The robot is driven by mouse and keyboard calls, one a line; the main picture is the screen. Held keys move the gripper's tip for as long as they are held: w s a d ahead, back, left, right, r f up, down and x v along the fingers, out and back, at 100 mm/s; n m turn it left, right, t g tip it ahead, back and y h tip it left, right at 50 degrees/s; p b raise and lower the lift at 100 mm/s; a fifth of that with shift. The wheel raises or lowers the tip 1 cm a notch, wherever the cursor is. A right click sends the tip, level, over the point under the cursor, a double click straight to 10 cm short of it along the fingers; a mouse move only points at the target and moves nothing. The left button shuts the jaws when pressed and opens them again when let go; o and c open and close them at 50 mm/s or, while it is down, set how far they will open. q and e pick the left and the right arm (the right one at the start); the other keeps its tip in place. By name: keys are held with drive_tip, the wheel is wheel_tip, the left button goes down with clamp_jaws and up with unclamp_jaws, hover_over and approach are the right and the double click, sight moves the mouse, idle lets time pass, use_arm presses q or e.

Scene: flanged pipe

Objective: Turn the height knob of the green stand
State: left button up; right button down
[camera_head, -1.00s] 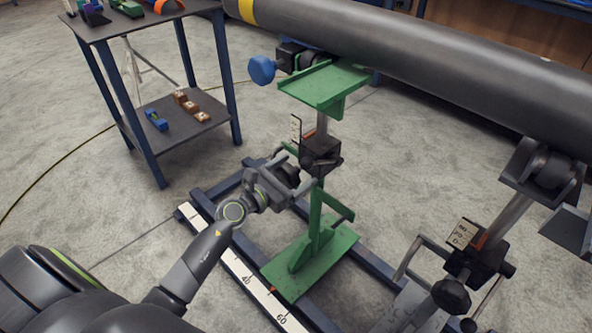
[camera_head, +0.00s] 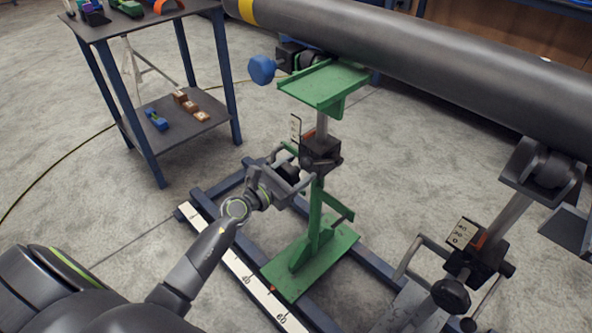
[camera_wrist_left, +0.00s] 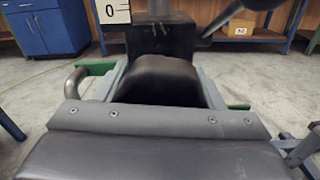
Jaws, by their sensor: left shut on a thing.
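The green stand (camera_head: 313,225) stands on the blue floor frame, with a green top plate (camera_head: 325,84) under the pipe. A black block (camera_head: 320,154) with a scale plate (camera_head: 296,128) sits on its post. My left gripper (camera_head: 302,178) is at the near left side of this block. In the left wrist view, the dark rounded height knob (camera_wrist_left: 165,80) sits between the fingers, in front of the black block (camera_wrist_left: 160,38). The gripper is shut on the knob. The fingertips are partly hidden. My right gripper is not in view.
The large grey pipe (camera_head: 430,62) runs across the top. A grey stand (camera_head: 478,255) is at right. A side table (camera_head: 185,135) with small parts is at upper left. Open floor lies between table and stand.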

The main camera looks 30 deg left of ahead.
use_arm(q)
drive_tip(key=shift+n, duration=0.3)
drive_tip(key=n+p, duration=0.2)
drive_tip(key=shift+r+n, duration=0.15)
drive_tip(key=shift+n, duration=0.15)
drive_tip(key=n+p, duration=0.2)
drive_tip(key=n, duration=0.1)
drive_tip(key=shift+n, duration=0.3)
drive_tip(key=n+p, duration=0.3)
drive_tip(key=n, duration=0.2)
drive_tip(key=shift+d, duration=0.1)
drive_tip(key=n+p, duration=0.3)
drive_tip(key=n, duration=0.2)
drive_tip(key=shift+r, duration=0.15)
drive_tip(key=n+p, duration=0.2)
drive_tip(key=n, duration=0.2)
drive_tip(key=shift+p, duration=0.4)
drive_tip(key=shift+n, duration=0.6)
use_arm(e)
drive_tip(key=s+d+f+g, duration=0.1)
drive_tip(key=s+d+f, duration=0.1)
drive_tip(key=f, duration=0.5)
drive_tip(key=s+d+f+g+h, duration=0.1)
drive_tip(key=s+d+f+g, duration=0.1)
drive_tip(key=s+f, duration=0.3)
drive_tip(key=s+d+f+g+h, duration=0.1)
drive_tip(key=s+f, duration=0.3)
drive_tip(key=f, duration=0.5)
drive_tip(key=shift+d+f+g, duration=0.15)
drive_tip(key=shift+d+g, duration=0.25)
